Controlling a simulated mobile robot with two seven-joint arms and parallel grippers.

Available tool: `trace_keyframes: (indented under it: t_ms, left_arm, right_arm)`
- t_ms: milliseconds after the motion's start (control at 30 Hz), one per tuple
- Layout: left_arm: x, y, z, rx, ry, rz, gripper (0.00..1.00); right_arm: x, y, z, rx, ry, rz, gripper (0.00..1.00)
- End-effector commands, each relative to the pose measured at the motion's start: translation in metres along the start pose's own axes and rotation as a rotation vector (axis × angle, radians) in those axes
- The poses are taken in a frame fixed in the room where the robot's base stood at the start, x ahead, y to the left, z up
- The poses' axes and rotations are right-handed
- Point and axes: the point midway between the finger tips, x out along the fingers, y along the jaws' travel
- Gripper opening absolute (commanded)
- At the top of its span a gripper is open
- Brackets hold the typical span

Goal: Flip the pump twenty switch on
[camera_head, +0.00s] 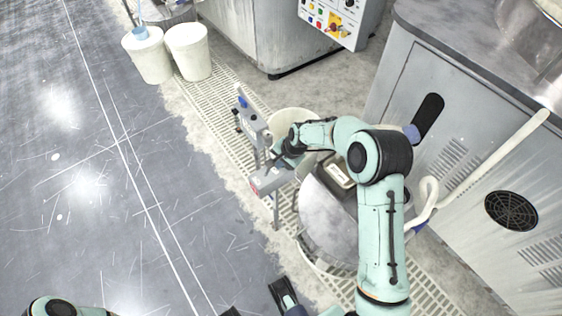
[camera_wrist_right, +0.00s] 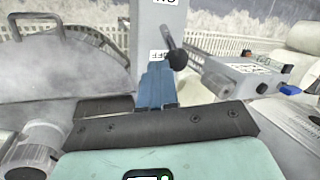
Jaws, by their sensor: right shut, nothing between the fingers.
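The pump switch shows in the right wrist view as a grey upright plate with an ON label (camera_wrist_right: 165,3) above and an OFF label (camera_wrist_right: 158,55) below. Its black lever with a ball knob (camera_wrist_right: 177,60) slants down beside the OFF label. My right gripper (camera_wrist_right: 157,82) has its blue fingers shut and empty, just below and left of the knob; I cannot tell whether they touch it. In the head view my right gripper (camera_head: 284,161) is at the grey switch stand, whose details are small there. A dark and blue part (camera_head: 285,294) at the bottom edge may be my left gripper; its fingers are unclear.
A grey box with blue and red buttons (camera_wrist_right: 250,78) juts out right of the lever. White buckets (camera_head: 188,52) stand at the upper left. Grey polishing machines (camera_head: 445,100) stand at the right, with a pale hose (camera_head: 490,165). The floor at left (camera_head: 70,180) is clear.

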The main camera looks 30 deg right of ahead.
Motion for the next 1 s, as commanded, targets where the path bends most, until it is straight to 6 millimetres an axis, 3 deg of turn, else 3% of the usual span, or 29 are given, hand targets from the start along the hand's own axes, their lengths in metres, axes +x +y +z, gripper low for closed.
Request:
trace_keyframes:
  t_ms: [567, 1000]
  left_arm:
    - [-0.015, 0.002, 0.008, -0.002, -0.022, -0.005, 0.6]
    - [-0.026, 0.004, 0.015, -0.004, -0.042, -0.009, 0.6]
  right_arm:
    - [-0.005, -0.009, 0.019, -0.049, 0.131, 0.045, 0.0]
    - [-0.002, -0.019, 0.052, -0.049, 0.13, 0.044, 0.0]
